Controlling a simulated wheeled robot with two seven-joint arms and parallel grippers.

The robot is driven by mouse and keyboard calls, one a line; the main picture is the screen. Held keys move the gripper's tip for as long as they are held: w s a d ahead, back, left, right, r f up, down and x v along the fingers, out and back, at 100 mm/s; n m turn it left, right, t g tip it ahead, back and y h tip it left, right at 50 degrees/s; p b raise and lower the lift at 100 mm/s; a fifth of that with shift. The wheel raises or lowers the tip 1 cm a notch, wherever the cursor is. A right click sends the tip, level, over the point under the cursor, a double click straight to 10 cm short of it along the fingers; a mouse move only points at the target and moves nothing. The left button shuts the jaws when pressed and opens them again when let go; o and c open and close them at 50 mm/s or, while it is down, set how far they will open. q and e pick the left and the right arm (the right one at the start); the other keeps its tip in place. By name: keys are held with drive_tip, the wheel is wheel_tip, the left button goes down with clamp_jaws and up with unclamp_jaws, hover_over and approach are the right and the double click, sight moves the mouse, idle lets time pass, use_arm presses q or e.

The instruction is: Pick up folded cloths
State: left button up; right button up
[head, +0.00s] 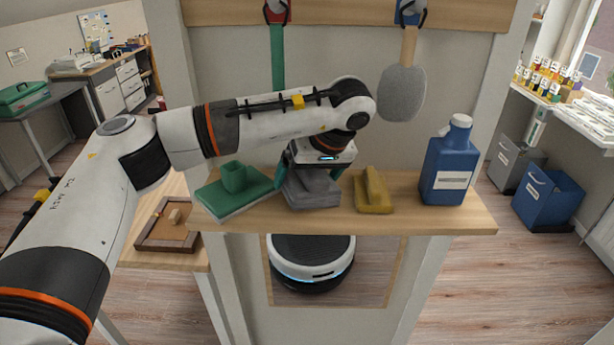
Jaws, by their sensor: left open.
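Three folded cloth-like pieces lie in a row on a wooden shelf (440,218): a green one (235,190) at the left, a grey one (312,193) in the middle and a yellow one (374,192) to its right. The green and yellow pieces each have a raised part on top. My left gripper (320,180) is open, pointing down over the grey piece, with its teal fingers at either side. It hides the top of the grey piece; I cannot tell whether the fingers touch it. My right gripper is not in view.
A green strip (277,58) and a grey paddle (402,93) hang above. A round robot (311,260) sits below the shelf. A shallow wooden tray (150,243) lies lower left.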

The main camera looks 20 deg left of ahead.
use_arm(q)
drive_tip(key=shift+d, duration=0.1)
drive_tip(key=c, duration=0.8)
drive_tip(key=shift+o, duration=0.2)
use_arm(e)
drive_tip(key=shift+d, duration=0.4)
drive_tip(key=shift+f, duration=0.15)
